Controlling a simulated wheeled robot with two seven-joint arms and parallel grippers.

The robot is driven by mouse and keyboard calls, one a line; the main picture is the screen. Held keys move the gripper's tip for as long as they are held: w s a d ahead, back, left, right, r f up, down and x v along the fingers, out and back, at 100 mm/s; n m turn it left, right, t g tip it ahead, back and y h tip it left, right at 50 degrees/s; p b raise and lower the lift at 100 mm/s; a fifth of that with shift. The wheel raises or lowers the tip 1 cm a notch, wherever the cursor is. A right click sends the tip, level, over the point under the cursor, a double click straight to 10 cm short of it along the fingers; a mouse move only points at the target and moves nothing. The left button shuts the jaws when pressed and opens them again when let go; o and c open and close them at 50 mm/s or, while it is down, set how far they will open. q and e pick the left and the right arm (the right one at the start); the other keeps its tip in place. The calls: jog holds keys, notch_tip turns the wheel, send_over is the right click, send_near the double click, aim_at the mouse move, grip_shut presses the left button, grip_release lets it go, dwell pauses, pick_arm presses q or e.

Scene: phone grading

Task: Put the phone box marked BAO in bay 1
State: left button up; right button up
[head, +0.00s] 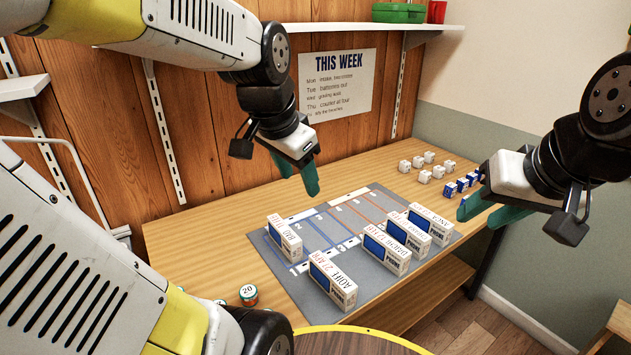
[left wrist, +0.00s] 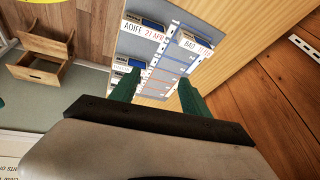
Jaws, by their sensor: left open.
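The box marked BAO (head: 287,242) stands at the left part of the grey mat (head: 308,294); its marked top also shows in the left wrist view (left wrist: 195,41). The mat has bays between blue and orange lines, with small number labels.
A box marked AOIFE (head: 334,283) stands at the mat's front. Several similar phone boxes (head: 388,249) stand along its right side. Small white blocks (head: 424,176) and blue blocks (head: 461,186) lie at the table's right. A round piece marked 20 (head: 248,293) is near the front left.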

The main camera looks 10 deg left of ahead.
pick_arm(q)
jog(key=s+d+r+n+t+h, duration=0.1)
jog(key=s+d+n, duration=0.1)
jog(key=s+n, duration=0.3)
jog(key=shift+s+d, duration=0.2)
jog(key=shift+s, duration=0.25)
